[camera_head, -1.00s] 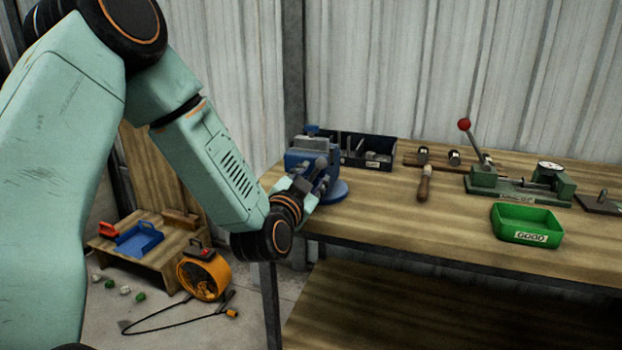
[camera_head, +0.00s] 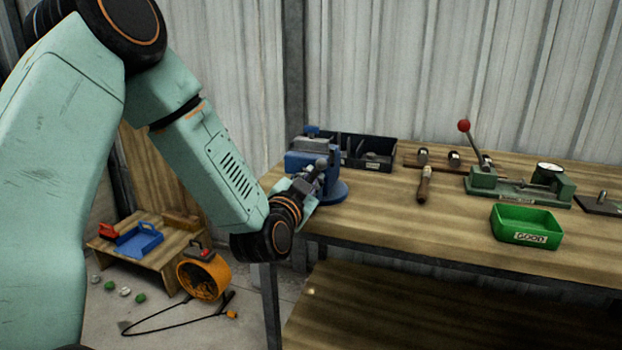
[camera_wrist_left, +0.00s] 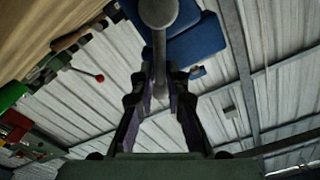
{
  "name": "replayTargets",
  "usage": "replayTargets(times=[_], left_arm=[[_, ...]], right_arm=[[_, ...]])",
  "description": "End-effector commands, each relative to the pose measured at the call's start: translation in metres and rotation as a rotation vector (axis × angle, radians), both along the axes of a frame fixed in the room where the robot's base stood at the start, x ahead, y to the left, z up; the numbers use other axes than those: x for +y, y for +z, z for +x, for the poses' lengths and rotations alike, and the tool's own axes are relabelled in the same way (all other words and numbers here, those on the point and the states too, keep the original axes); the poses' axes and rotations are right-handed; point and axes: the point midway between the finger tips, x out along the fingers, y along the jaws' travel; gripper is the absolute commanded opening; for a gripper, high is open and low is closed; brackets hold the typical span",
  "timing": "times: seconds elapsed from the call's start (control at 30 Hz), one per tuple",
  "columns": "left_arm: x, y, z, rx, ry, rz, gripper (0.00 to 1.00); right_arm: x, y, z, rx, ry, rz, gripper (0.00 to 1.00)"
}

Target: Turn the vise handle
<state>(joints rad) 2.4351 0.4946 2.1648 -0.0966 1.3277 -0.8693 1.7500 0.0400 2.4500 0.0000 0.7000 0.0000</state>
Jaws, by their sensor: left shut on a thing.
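The blue vise (camera_head: 312,158) is on the left end of the workbench, with its round base on the wood. Its grey handle with a round knob (camera_head: 321,163) is on the near side. My left gripper (camera_head: 311,181) is at the handle, shut on it. In the left wrist view, the handle's knob (camera_wrist_left: 158,12) is at the top, and its bar runs down between the two fingers (camera_wrist_left: 160,80). The blue vise body (camera_wrist_left: 190,38) is just behind it. My right gripper is not in view.
A dark bin (camera_head: 368,150) stands right behind the vise. A green tray (camera_head: 527,238), a wooden-handled tool (camera_head: 424,186) and a green press with a red-knobbed lever (camera_head: 500,186) are farther right on the bench (camera_head: 400,222). A low wooden stand (camera_head: 175,250) and an orange reel (camera_head: 203,279) are on the floor.

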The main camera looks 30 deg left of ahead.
Motion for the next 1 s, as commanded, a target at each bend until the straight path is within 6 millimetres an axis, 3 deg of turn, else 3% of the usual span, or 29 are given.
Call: replayTargets(times=[0.43,1.0], left_arm=[[-0.007,-0.002,0.002,0.028,-0.002,0.124,0.0],[-0.027,-0.028,0.007,0.15,-0.002,0.628,0.0]], right_arm=[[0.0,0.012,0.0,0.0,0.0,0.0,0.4],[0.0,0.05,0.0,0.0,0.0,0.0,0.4]])
